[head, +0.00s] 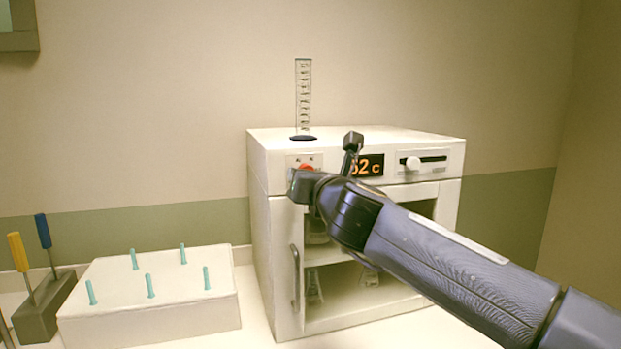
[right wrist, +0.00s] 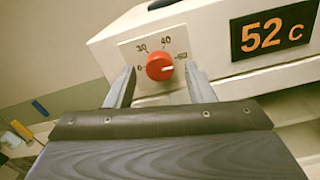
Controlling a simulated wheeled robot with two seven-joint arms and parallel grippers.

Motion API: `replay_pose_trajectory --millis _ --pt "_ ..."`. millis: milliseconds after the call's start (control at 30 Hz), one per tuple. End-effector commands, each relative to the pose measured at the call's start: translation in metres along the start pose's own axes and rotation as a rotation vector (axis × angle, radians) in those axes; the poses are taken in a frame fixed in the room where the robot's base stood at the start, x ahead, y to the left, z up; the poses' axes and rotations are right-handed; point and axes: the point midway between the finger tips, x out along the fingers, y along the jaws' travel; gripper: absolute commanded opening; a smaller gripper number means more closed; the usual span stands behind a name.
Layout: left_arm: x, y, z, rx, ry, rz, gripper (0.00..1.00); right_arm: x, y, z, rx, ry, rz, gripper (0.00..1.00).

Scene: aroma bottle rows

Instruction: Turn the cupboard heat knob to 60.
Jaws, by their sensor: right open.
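The white cupboard (head: 275,255) stands on the counter with its front partly open. Its red heat knob (right wrist: 159,67) sits on a small dial plate with marks including 30 and 40; its white pointer is turned to the right, toward the rightmost mark. In the head view the knob (head: 307,168) is mostly covered by my gripper. The display (right wrist: 272,32) reads 52 C. My right gripper (right wrist: 160,80) is open, with one finger on each side of the knob; contact cannot be told. My left gripper is in neither view.
A graduated cylinder (head: 303,98) stands on top of the cupboard. A white slider (head: 413,163) is right of the display. A white block (head: 150,315) with several teal pegs and a dark holder (head: 45,308) with yellow and blue-handled tools stand to the left.

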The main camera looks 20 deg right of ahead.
Motion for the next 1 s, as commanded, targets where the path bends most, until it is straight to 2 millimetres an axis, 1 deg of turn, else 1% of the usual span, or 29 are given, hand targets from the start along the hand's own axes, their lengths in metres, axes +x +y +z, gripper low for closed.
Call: replay_pose_trajectory --millis 67,167,267,400,500,600,733,1000 --pt "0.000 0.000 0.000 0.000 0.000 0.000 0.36 -0.001 0.000 0.001 0.000 -0.001 0.000 0.49" --pt "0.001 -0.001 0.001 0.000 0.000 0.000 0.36 -0.007 0.000 0.001 0.000 -0.002 0.000 0.49" --pt "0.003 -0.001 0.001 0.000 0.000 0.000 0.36 -0.022 0.000 0.001 -0.001 -0.004 0.001 0.49" --pt "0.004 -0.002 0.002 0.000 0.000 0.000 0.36 -0.048 0.000 0.001 -0.001 -0.004 0.001 0.49" --pt "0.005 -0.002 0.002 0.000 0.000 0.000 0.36 -0.063 0.000 0.001 0.000 -0.003 0.000 0.49" --pt "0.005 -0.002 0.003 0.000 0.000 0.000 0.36 -0.073 0.000 0.000 0.000 -0.001 0.000 0.49" --pt "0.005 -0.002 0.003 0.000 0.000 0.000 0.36 -0.078 0.000 0.000 0.000 0.000 0.001 0.49" --pt "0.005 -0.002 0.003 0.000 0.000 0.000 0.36 -0.078 0.000 0.000 0.000 0.000 0.000 0.49"
